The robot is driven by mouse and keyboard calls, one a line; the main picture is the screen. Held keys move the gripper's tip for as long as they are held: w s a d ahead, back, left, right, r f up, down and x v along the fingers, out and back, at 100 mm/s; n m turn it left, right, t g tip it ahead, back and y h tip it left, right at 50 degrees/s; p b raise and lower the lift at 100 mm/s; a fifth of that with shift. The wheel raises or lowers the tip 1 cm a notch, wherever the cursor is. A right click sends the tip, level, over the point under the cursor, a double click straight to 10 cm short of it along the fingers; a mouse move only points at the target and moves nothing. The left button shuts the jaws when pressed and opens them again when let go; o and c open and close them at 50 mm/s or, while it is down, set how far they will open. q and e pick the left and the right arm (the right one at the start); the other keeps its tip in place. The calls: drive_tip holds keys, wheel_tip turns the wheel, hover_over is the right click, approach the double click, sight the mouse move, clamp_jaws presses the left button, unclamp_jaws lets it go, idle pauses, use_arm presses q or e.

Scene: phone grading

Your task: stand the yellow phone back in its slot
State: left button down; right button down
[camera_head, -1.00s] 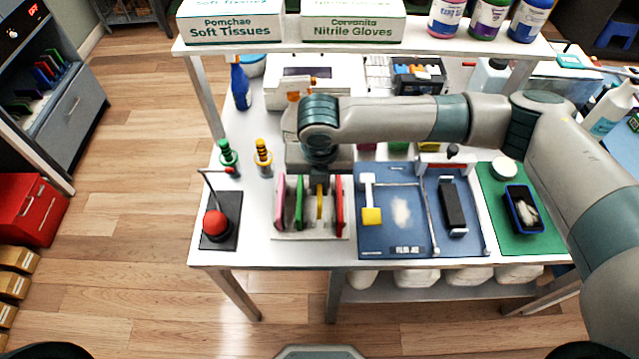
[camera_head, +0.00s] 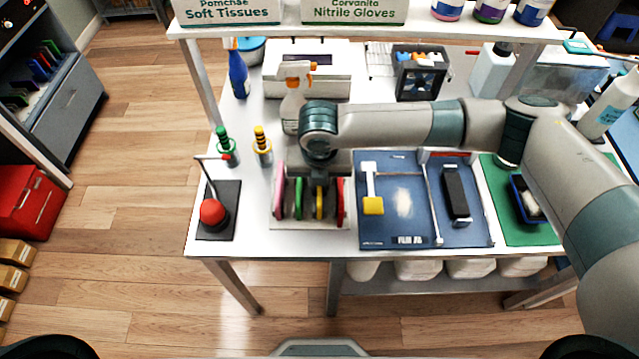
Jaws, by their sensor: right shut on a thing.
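The yellow phone (camera_head: 319,205) is upright at the white rack (camera_head: 308,224), between the green phone (camera_head: 298,200) and the red phone (camera_head: 340,200). A pink phone (camera_head: 279,192) stands at the rack's left end. My right gripper (camera_head: 319,186) points down over the rack, shut on the yellow phone's upper part. The gripper and wrist hide the phone's top, and I cannot tell whether its lower edge is fully seated. My left gripper is not in view.
A blue mat (camera_head: 385,232) lies right of the rack. A shelf with boxes (camera_head: 352,10) spans the back.

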drive_tip(key=c, duration=1.8)
unclamp_jaws()
drive_tip(key=shift+o, duration=0.2)
